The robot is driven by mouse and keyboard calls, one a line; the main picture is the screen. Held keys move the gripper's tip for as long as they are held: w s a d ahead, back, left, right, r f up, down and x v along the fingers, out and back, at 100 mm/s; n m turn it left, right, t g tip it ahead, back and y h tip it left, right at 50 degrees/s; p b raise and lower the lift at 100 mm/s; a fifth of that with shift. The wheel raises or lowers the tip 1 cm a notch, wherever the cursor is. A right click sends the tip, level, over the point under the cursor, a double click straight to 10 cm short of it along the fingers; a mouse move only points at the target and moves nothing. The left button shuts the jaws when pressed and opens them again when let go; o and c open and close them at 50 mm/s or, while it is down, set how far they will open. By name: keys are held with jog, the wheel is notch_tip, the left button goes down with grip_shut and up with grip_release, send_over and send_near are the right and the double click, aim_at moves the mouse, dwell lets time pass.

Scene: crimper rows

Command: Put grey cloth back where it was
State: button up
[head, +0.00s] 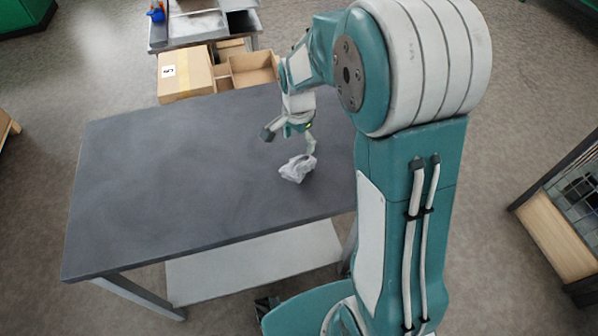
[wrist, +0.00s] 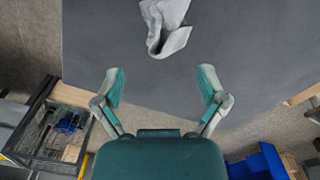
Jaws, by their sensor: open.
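The grey cloth (head: 297,168) lies crumpled on the dark tabletop (head: 170,185), near the table's right side in the head view. It also shows in the wrist view (wrist: 166,26) at the top middle, beyond the fingertips. My gripper (head: 290,142) is above the table close to the cloth in the head view. Its two fingers are spread wide and hold nothing; they show in the wrist view (wrist: 160,82) with bare tabletop between them. The cloth is not between the fingers in the wrist view.
A closed cardboard box (head: 185,74) and an open one (head: 253,68) stand beyond the table's far edge. A second bench (head: 205,28) is behind them. A wire-sided crate (head: 565,215) stands on the floor at the right. The tabletop's left and middle are clear.

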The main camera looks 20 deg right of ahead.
notch_tip(320, 180, up, 7)
dwell(0.7)
jog(key=s+r+n+t, duration=0.2)
jog(key=s+r+n, duration=0.3)
jog(key=s, duration=0.5)
jog(key=s+r+n+t, duration=0.3)
jog(key=s+r+n, duration=0.2)
jog(key=s, duration=0.6)
jog(key=shift+n+t, duration=0.3)
jog(key=shift+n, duration=0.7)
jog(key=shift+r, duration=0.1)
